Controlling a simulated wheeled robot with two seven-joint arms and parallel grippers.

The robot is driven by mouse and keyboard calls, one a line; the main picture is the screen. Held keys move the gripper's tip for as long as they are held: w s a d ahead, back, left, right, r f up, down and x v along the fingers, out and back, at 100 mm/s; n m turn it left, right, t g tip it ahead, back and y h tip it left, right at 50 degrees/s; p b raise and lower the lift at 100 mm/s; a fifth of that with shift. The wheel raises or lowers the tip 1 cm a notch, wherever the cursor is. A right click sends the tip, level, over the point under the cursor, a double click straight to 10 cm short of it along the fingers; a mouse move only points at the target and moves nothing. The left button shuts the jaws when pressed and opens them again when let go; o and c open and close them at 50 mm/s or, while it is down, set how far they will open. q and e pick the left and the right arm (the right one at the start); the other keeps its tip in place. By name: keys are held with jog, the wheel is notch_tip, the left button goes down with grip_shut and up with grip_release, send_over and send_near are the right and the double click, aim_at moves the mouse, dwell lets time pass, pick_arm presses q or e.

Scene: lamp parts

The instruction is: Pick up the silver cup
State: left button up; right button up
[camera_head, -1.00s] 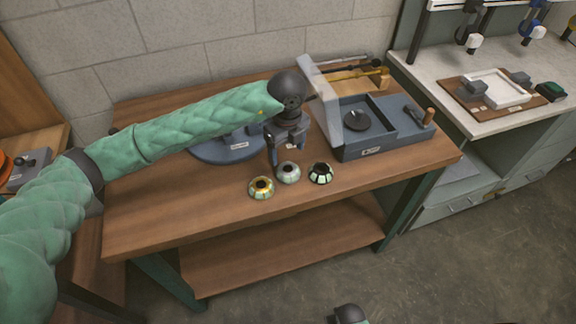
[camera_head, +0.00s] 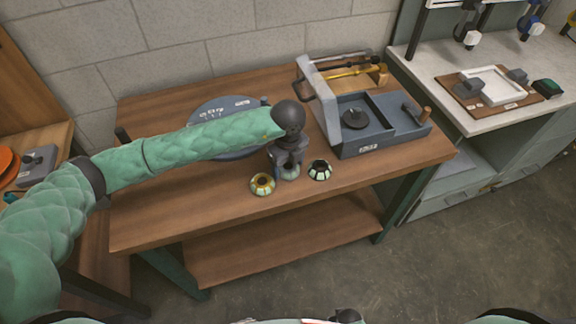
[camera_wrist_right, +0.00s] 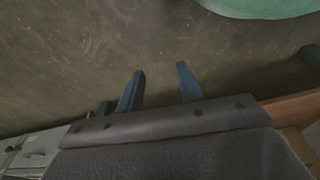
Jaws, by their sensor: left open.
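The silver cup (camera_head: 290,173) stands on the wooden table between two similar cups, partly hidden by my left gripper. A gold-topped cup (camera_head: 262,184) stands to its left and a black-topped cup (camera_head: 320,170) to its right. My left gripper (camera_head: 288,168) is open and points down at the silver cup, with its fingers at or just above it. I cannot tell whether the fingers touch it. My right gripper (camera_wrist_right: 160,85) shows in the right wrist view with its two blue fingers apart and nothing between them, above the floor.
A blue-grey tray box (camera_head: 375,130) with a raised frame stands right of the cups. A round blue-grey base (camera_head: 225,108) lies behind my left arm. The table's front edge (camera_head: 250,228) is bare. A white bench (camera_head: 455,105) stands at the right.

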pick_arm(q)
jog(key=c, duration=0.7)
jog(key=shift+r, duration=0.1)
jog(key=shift+c, duration=0.2)
